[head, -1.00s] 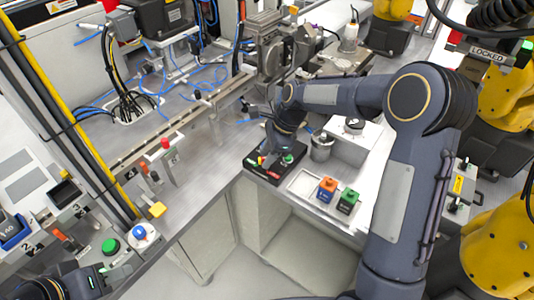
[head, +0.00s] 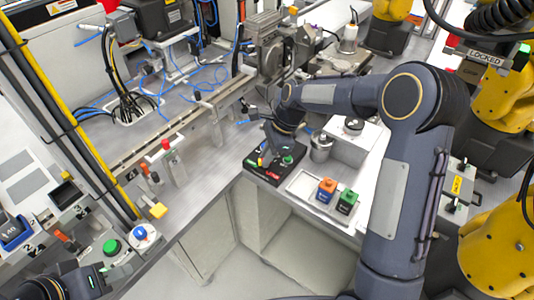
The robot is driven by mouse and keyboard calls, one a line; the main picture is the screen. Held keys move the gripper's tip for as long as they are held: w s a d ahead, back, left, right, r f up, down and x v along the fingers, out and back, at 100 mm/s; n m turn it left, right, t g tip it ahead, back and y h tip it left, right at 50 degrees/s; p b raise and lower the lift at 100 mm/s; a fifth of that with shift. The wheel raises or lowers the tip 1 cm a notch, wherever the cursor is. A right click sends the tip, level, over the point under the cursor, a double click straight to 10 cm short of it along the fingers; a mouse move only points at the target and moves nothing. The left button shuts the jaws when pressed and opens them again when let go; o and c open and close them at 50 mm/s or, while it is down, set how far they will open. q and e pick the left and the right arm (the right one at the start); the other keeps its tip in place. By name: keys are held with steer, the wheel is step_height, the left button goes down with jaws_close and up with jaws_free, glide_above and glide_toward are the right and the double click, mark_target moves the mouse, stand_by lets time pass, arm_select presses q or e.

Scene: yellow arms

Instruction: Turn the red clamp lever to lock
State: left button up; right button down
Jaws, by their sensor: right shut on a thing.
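A black clamp box (head: 252,163) with green and red labels sits at the front edge of the bench in the middle of the head view. My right gripper (head: 271,154) reaches down onto it from above and is shut on the lever on its top. The red lever itself is mostly hidden by the gripper, so its exact angle cannot be made out. A green button (head: 288,160) shows on the box beside the gripper. My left gripper (head: 124,266) is at the lower left, away from the box, with its fingers apart and nothing seen between them.
Right of the box are a metal cup (head: 320,147) and a white tray (head: 302,184) with an orange-topped block (head: 326,190) and a green-topped block (head: 347,201). A red-knobbed post (head: 167,148) stands at the left. Bare bench lies left of the box.

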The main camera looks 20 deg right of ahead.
steer(key=n+g+p, duration=0.1)
steer(key=n+p, duration=0.1)
steer(key=n, duration=0.1)
steer(key=shift+r, duration=0.15)
steer(key=n+g+p, duration=0.1)
steer(key=n, duration=0.1)
steer(key=n+g+h, duration=0.1)
steer(key=n, duration=0.1)
steer(key=shift+w+a+n+p, duration=0.1)
steer(key=shift+w+n+p, duration=0.05)
steer(key=shift+n+p, duration=0.25)
steer(key=n+g+h, duration=0.1)
steer(key=n, duration=0.3)
steer(key=shift+n+p, duration=0.3)
steer(key=shift+p, duration=0.1)
steer(key=shift+w+a+n+g+h, duration=0.15)
steer(key=shift+n+h, duration=0.35)
steer(key=shift+n, duration=0.6)
steer(key=shift+s+d+n+g+h, duration=0.15)
steer(key=shift+n+h, duration=0.35)
steer(key=shift+n, duration=0.6)
steer(key=shift+a, duration=0.1)
steer(key=c, duration=1.4)
jaws_free()
steer(key=shift+c, duration=0.2)
